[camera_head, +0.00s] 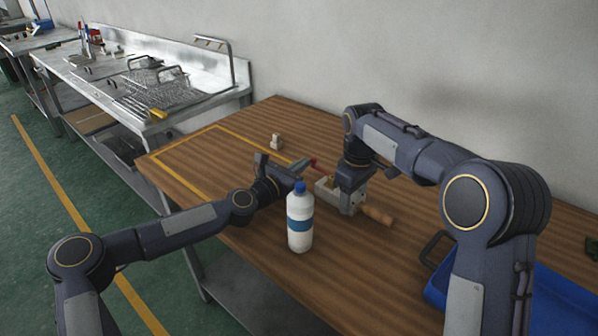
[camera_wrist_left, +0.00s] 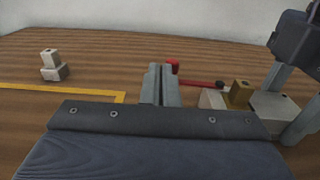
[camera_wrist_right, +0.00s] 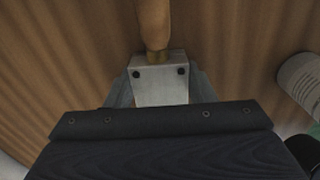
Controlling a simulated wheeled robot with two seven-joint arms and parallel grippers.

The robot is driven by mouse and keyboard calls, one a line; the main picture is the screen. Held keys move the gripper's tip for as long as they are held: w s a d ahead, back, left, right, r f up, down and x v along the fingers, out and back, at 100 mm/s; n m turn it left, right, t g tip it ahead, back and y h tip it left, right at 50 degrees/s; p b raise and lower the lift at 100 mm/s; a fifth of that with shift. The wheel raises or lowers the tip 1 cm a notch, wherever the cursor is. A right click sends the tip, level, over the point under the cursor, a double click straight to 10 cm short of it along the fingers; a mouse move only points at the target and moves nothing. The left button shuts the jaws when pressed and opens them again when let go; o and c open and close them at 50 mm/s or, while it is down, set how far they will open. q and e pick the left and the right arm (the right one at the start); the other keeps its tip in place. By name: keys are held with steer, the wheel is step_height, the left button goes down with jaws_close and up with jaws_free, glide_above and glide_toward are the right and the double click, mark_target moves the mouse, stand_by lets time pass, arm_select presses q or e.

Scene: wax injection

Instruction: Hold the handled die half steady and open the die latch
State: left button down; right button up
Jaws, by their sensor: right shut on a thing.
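The die is a pale metal block (camera_head: 325,190) on the wooden table, with a wooden handle (camera_head: 377,215) on its right. My right gripper (camera_head: 350,203) is shut on the handled die half (camera_wrist_right: 160,80), and the handle (camera_wrist_right: 152,25) points away from it in the right wrist view. The die latch (camera_wrist_left: 200,83) is a red bar with a red knob (camera_wrist_left: 172,67) at its free end. My left gripper (camera_wrist_left: 162,80) has its fingers together, close to the knob. Whether they touch the knob is unclear. A brass part (camera_wrist_left: 240,94) sits on the die.
A white bottle (camera_head: 300,225) with a blue cap stands just in front of the left gripper. A small pale block (camera_head: 276,141) stands at the back of the table. A blue bin (camera_head: 560,300) is at the lower right. Yellow tape (camera_head: 185,183) marks the left table area.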

arm_select(q)
steer(key=shift+a, duration=0.1)
arm_select(e)
steer(key=shift+a, duration=0.1)
arm_select(q)
steer(key=s+a, duration=0.2)
steer(key=a, duration=0.2)
steer(key=s+a, duration=0.2)
steer(key=a, duration=0.2)
steer(key=s+a, duration=0.3)
steer(key=a, duration=0.1)
arm_select(e)
steer(key=o, duration=1.4)
steer(key=shift+r, duration=0.1)
